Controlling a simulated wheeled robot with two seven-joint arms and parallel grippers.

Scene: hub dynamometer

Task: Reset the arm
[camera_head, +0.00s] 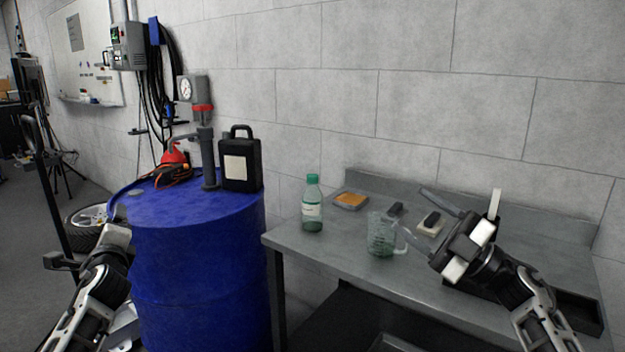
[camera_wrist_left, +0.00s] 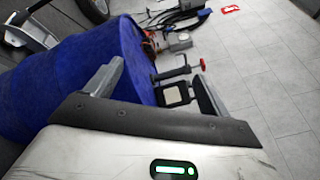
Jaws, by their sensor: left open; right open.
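My right gripper (camera_head: 458,222) is open above the right part of the grey metal table (camera_head: 330,255), near a clear measuring jug (camera_head: 382,235). Nothing shows between its fingers. My left arm comes in at the lower left, in front of the blue drum (camera_head: 195,265). My left gripper (camera_wrist_left: 158,85) is open and empty in the left wrist view, with the blue drum (camera_wrist_left: 75,75) behind it. In the head view the left fingers cannot be made out clearly.
A black canister (camera_head: 240,162) and a pump with a gauge (camera_head: 205,130) stand on the drum. A green-capped bottle (camera_head: 312,205) stands at the table's left. An orange-topped item (camera_head: 350,200) and a dark-topped block (camera_head: 431,222) lie near the back. A wall closes off the back.

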